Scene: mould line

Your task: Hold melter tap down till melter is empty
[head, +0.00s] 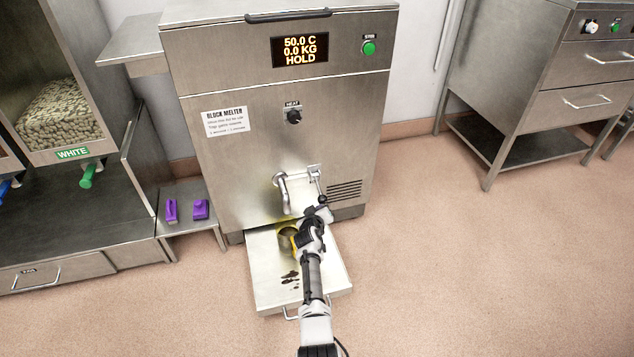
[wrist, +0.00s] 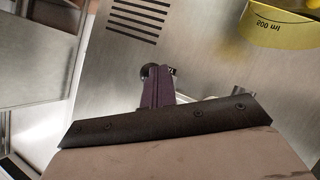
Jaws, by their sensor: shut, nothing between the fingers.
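The block melter (head: 250,160) is a steel cabinet. Its display (head: 300,50) reads 50.0 C, 0.0 KG, HOLD. A curved spout (head: 283,192) is on its lower front. The tap (head: 315,180) beside it has a thin lever angled downward. My gripper (head: 318,211) is at the lever's lower end. In the wrist view, the shut fingers (wrist: 160,82) are right at a round black knob (wrist: 148,70), partly hidden; contact is unclear. A yellow jug (head: 286,238) is below the spout, partly behind my arm; its marked side shows in the wrist view (wrist: 275,32).
A pulled-out tray (head: 275,292) with dark brown spots lies under the spout. Two purple items (head: 185,210) rest on a low shelf at left. A bean hopper labelled WHITE (head: 60,115) is further left. A steel cabinet (head: 560,60) stands at right. The floor at right is clear.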

